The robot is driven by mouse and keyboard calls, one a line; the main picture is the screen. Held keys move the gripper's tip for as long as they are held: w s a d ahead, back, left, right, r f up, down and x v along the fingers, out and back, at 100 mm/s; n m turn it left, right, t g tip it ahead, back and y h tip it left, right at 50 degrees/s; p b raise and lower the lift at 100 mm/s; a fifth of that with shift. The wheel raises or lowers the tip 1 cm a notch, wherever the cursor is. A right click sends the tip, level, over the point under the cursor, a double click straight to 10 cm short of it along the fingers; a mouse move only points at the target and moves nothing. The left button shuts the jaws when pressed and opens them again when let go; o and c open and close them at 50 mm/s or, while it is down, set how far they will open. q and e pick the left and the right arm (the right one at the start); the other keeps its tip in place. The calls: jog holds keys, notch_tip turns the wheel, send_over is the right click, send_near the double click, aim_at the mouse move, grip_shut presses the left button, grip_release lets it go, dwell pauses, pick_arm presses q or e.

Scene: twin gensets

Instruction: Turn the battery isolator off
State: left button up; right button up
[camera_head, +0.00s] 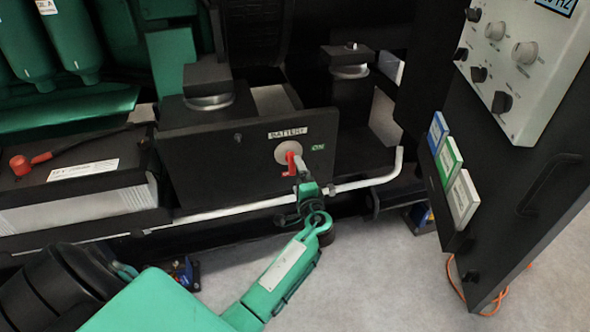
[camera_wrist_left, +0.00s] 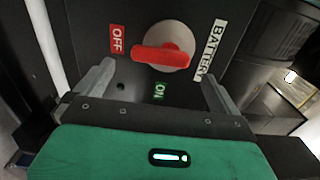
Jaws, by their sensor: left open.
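The battery isolator (camera_head: 288,152) is a red handle on a round grey disc, set in a black panel (camera_head: 220,160) with a BATTERY label. In the left wrist view the red handle (camera_wrist_left: 163,56) lies between an OFF label (camera_wrist_left: 117,39) and a green ON label (camera_wrist_left: 159,91), its narrow end toward the OFF side. My left gripper (camera_head: 300,168) is in front of the handle in the head view. In the left wrist view its two fingers (camera_wrist_left: 158,82) are spread apart, one on each side below the handle, with nothing between them. My right gripper is not in view.
A battery (camera_head: 80,190) with a red terminal stands left of the panel. A white pipe (camera_head: 365,183) runs below it. An open black cabinet door (camera_head: 500,210) with a knobbed control panel (camera_head: 520,50) stands at right. Grey floor (camera_head: 390,270) is clear in front.

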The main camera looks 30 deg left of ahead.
pick_arm(q)
jog(key=v, duration=0.9)
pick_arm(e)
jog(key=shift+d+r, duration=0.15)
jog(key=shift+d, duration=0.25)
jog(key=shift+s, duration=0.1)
